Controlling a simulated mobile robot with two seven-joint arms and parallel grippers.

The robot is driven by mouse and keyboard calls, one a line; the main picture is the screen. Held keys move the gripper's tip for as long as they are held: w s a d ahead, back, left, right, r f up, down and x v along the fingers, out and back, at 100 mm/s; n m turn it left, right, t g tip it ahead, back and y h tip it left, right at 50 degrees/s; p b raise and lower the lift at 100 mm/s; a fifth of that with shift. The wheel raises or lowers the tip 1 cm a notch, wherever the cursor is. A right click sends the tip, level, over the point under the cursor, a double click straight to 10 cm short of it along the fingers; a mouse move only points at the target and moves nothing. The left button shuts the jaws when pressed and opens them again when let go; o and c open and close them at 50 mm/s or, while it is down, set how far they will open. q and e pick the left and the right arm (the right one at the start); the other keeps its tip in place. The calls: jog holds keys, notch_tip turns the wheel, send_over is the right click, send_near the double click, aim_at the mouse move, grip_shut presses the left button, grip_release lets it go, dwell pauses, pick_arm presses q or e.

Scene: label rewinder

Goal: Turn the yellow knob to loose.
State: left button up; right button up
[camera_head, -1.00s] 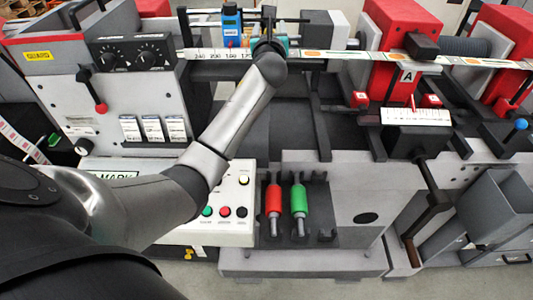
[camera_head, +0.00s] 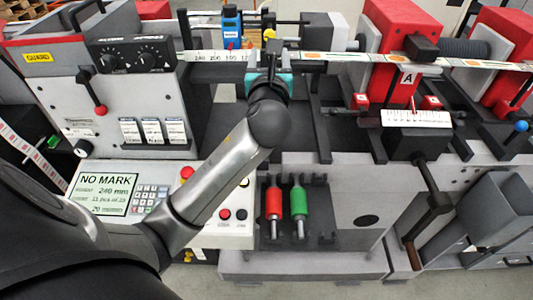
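A small yellow part that looks like the yellow knob (camera_head: 268,34) shows at the top centre, behind the label strip and beside a blue unit (camera_head: 231,24). It is too small to tell its setting. My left arm comes in from the lower left. Its gripper (camera_head: 271,52) points away from me, just on the near side of the yellow part in the picture. The dark wrist hides most of the gripper, and its opening cannot be made out. I cannot tell whether it touches anything. My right gripper is out of view.
The label strip (camera_head: 338,56) crosses the machine near my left gripper. A display (camera_head: 106,189) reads NO MARK at lower left. Red (camera_head: 273,202) and green (camera_head: 299,201) handled tools stand at the front. Red blocks (camera_head: 389,33) stand to the right.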

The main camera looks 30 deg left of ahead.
pick_arm(q)
jog(key=s+d+f+n+g+h, duration=0.2)
jog(key=s+f+n, duration=0.2)
jog(key=f, duration=0.5)
jog(key=s+d+f+n+g+h, duration=0.2)
jog(key=s+f+n, duration=0.3)
jog(key=f+n, duration=0.3)
jog(key=shift+d+f+g, duration=0.45)
jog(key=shift+f+g, duration=0.25)
jog(key=shift+f, duration=0.15)
